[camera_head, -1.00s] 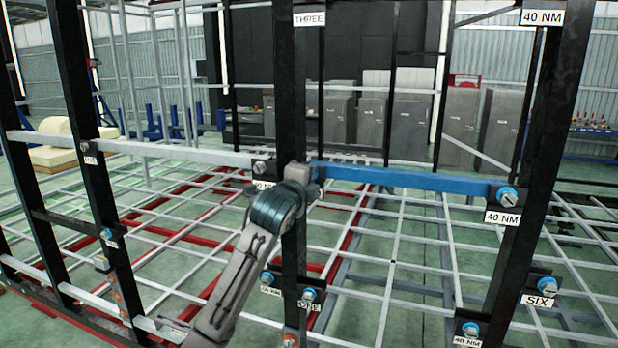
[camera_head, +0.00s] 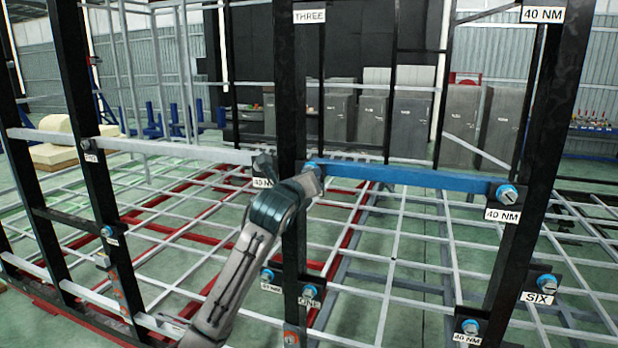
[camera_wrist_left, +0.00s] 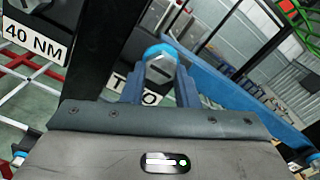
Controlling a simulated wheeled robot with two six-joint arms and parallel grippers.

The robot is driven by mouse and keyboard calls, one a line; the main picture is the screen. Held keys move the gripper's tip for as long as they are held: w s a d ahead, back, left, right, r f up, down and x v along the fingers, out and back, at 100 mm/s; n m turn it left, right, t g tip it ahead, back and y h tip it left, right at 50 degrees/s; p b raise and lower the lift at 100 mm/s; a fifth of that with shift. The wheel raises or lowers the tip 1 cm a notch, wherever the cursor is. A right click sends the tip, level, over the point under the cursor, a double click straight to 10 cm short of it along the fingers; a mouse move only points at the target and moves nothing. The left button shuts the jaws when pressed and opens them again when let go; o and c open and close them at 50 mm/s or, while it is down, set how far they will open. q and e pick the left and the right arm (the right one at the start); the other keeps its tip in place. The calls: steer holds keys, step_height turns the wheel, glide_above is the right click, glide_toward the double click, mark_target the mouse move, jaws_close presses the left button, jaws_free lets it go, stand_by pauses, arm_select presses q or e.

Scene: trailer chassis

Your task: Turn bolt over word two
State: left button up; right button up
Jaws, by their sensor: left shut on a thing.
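In the left wrist view the bolt (camera_wrist_left: 160,70), with a blue ring and a slotted grey head, sits on the black post above the word two label (camera_wrist_left: 150,92), whose middle letter is covered. My left gripper (camera_wrist_left: 159,86) has its blue fingers on both sides of the bolt head, shut on it. In the head view my left gripper (camera_head: 312,180) is at the middle post, at the left end of the blue bar (camera_head: 410,177). It hides the label there, and only a little blue of the bolt shows. My right gripper is not in view.
A 40 NM label (camera_head: 263,183) with a bolt stands just left of the gripper. Lower on the post are the bolt over ONE (camera_head: 310,291) and another bolt beside it. The right post (camera_head: 530,150) carries further bolts, one over SIX (camera_head: 545,282).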

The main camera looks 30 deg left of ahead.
arm_select(q)
steer(key=shift+a+f+m, duration=0.15)
steer(key=shift+m, duration=1.85)
steer(key=shift+a+f+m, duration=0.1)
steer(key=shift+m, duration=1.9)
steer(key=o, duration=1)
steer(key=shift+r, duration=0.1)
steer(key=shift+s+r, duration=0.2)
steer(key=shift+s, duration=0.05)
steer(key=shift+f, duration=0.1)
